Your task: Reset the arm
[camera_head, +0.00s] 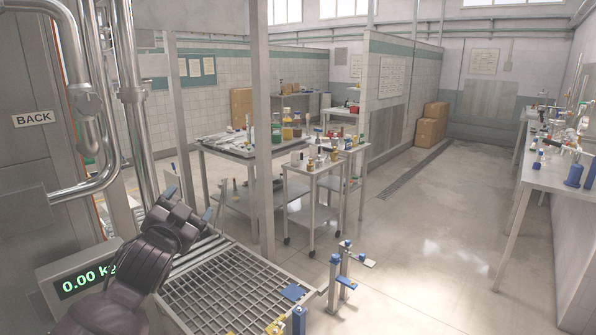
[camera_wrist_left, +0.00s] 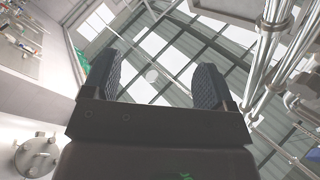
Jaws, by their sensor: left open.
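My left gripper (camera_head: 188,199) is raised at the lower left of the head view, in front of the steel pipes and near the scale display (camera_head: 85,280), which reads 0.00 kg. Its two fingers stand apart with nothing between them. The left wrist view shows the same open fingers (camera_wrist_left: 153,88) pointing up toward the roof windows (camera_wrist_left: 160,55). My right gripper is in neither view.
A metal grating (camera_head: 225,290) with blue and yellow parts lies below and right of the gripper. Steel pipes (camera_head: 135,100) stand close behind it. A trolley (camera_head: 310,170) and a right-hand bench (camera_head: 545,175) carry bottles. The floor (camera_head: 430,240) between them is clear.

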